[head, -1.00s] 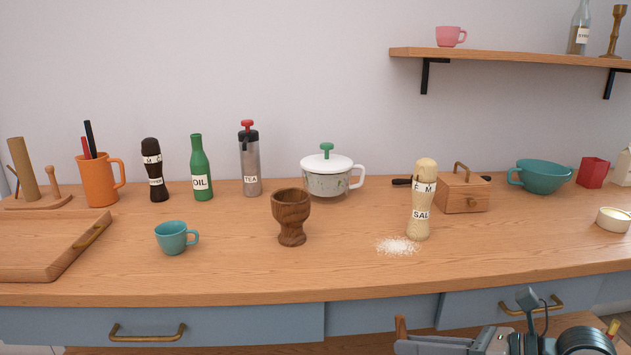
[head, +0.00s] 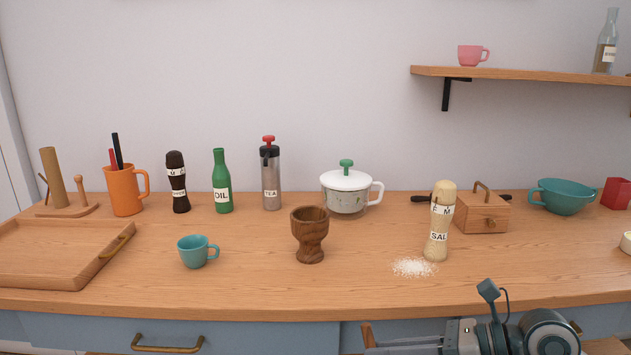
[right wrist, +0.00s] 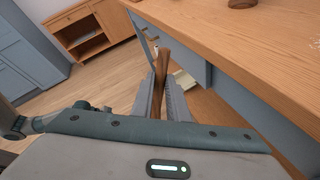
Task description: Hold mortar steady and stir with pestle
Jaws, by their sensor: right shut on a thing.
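The wooden mortar (head: 311,238), a dark brown footed cup, stands upright on the counter, left of the salt mill. My right gripper (head: 385,351) is low at the bottom of the head view, in front of the counter's edge and below its top, apart from the mortar. In the right wrist view my right gripper (right wrist: 166,96) is shut on a brown wooden stick, the pestle (right wrist: 162,64), which points out past the fingers. The pestle's tip (head: 367,335) also shows in the head view. My left gripper is not in view.
A teal cup (head: 195,252) stands left of the mortar. The salt mill (head: 440,225) stands to its right beside spilled salt (head: 413,267). A lidded white pot (head: 345,194) is behind. The counter (head: 260,280) in front of the mortar is clear.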

